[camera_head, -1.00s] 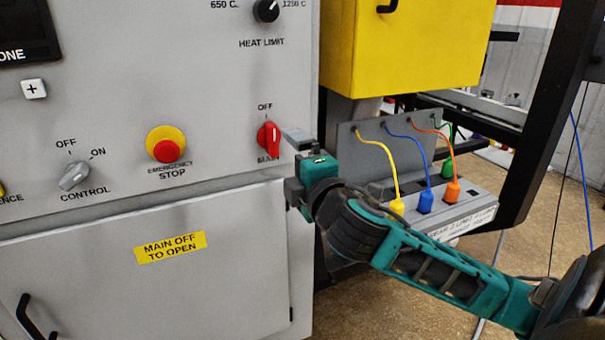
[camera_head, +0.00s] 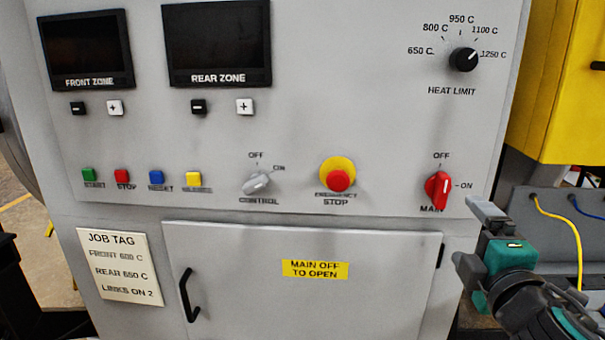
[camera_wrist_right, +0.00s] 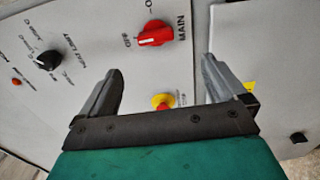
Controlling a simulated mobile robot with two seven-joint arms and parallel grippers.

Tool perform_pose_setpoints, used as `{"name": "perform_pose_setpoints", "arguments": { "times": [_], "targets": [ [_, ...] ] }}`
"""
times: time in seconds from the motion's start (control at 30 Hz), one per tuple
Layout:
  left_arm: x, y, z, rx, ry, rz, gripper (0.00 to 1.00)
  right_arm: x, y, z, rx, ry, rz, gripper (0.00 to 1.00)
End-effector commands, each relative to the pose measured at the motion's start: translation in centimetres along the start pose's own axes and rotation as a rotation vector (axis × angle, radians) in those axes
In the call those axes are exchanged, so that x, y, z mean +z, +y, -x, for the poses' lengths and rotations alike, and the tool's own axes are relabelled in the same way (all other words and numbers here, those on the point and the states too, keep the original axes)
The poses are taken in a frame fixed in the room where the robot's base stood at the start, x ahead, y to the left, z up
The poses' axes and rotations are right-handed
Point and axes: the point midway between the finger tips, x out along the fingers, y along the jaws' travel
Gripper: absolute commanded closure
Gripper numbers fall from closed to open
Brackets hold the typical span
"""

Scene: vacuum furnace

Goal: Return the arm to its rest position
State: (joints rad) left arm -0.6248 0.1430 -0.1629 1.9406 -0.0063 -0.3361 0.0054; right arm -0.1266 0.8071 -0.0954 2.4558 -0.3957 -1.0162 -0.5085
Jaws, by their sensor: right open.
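My right gripper (camera_head: 472,240) is at the right of the head view, in front of the right edge of the grey furnace panel (camera_head: 360,120). Its two fingers are apart and nothing is between them. The red MAIN switch (camera_head: 437,190) is just left of the fingers, and I see a gap between them in the picture. In the right wrist view the open fingers (camera_wrist_right: 160,85) point toward the panel, with the red MAIN switch (camera_wrist_right: 155,33) beyond them. My left gripper is in neither view.
The grey CONTROL knob (camera_head: 256,183), emergency stop (camera_head: 338,177) and HEAT LIMIT knob (camera_head: 463,60) stand out from the panel. A lower door with a black handle (camera_head: 187,295) is closed. A yellow box (camera_head: 565,90) and a yellow cable (camera_head: 570,235) are at the right.

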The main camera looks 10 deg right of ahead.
Motion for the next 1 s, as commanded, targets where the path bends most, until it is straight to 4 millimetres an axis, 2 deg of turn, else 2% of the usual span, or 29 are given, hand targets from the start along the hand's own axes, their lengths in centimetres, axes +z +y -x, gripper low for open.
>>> {"name": "perform_pose_setpoints", "arguments": {
  "times": [0.07, 0.13, 0.27, 0.3, 0.4, 0.5, 0.6, 0.7, 0.8, 1.0],
  "targets": [
    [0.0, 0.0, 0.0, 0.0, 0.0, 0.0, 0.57, -0.4, -2.6, -0.1, -0.06, 0.015, -0.06, 0.02],
    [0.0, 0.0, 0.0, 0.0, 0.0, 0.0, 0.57, -1.0, -6.3, -0.1, -0.143, 0.035, -0.154, 0.02],
    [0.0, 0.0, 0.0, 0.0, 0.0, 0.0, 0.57, -3.0, -15.6, 1.6, -0.345, 0.064, -0.425, 0.02],
    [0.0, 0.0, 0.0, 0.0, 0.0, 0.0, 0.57, -3.8, -18.4, 2.6, -0.407, 0.063, -0.522, 0.02],
    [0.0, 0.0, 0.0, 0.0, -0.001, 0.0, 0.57, -5.8, -24.9, 5.8, -0.548, 0.04, -0.768, 0.02],
    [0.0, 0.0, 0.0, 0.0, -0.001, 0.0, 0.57, -7.8, -29.9, 9.3, -0.654, -0.007, -0.994, 0.02],
    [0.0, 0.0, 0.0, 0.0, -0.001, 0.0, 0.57, -9.3, -33.2, 12.4, -0.719, -0.06, -1.173, 0.02],
    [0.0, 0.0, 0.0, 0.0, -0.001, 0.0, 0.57, -10.3, -35.0, 14.4, -0.752, -0.1, -1.287, 0.02],
    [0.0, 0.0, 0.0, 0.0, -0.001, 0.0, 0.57, -10.7, -35.7, 15.3, -0.765, -0.119, -1.339, 0.02],
    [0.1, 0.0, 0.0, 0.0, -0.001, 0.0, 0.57, -10.8, -35.8, 15.4, -0.766, -0.12, -1.346, 0.02]
  ]
}}
